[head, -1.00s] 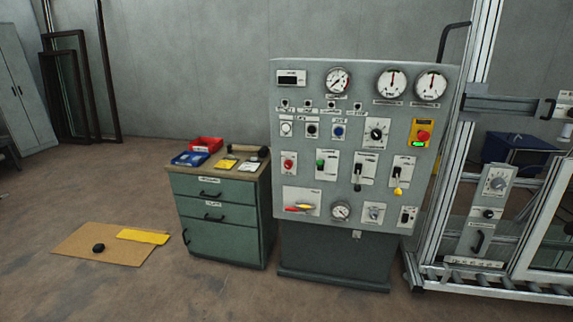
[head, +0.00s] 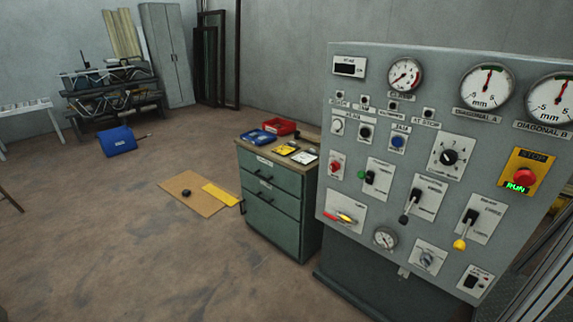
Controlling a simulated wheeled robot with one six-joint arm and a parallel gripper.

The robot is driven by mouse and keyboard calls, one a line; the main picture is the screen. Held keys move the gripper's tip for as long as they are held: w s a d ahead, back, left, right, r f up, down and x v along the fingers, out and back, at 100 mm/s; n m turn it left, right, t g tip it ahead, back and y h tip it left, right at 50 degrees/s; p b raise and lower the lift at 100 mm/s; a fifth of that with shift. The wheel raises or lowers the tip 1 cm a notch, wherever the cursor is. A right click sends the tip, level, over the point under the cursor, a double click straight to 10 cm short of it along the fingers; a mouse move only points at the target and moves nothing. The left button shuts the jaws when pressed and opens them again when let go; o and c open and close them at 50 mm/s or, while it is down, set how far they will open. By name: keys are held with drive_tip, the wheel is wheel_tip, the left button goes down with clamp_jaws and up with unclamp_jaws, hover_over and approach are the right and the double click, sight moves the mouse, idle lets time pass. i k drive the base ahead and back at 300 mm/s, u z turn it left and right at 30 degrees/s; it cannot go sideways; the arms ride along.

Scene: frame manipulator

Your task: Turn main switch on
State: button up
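The grey control panel (head: 400,75) fills the right of the head view. Its labels are mostly too small to read, so I cannot tell which control is the main switch. A black rotary knob (head: 450,157) sits on a white plate at mid panel. A red-and-yellow handle (head: 345,217) lies nearly level at the lower left. A small dark switch (head: 475,281) is at the lower right. A black-tipped lever (head: 411,204) and a yellow-tipped lever (head: 465,230) point downward. The red stop button (head: 524,177) has a lit green "RUN" sign below it. My gripper is not in view.
A green drawer cabinet (head: 272,208) with red and blue bins stands left of the panel. A cardboard sheet (head: 180,187) and a blue box (head: 117,140) lie on the floor. The floor at front left is clear. A metal frame edge shows at lower right.

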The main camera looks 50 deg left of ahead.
sight(335, 166)
drive_tip(key=u, duration=1.25)
drive_tip(key=i, duration=1.1)
drive_tip(key=u, duration=1.35)
drive_tip(key=i, duration=0.65)
drive_tip(key=u, duration=0.25)
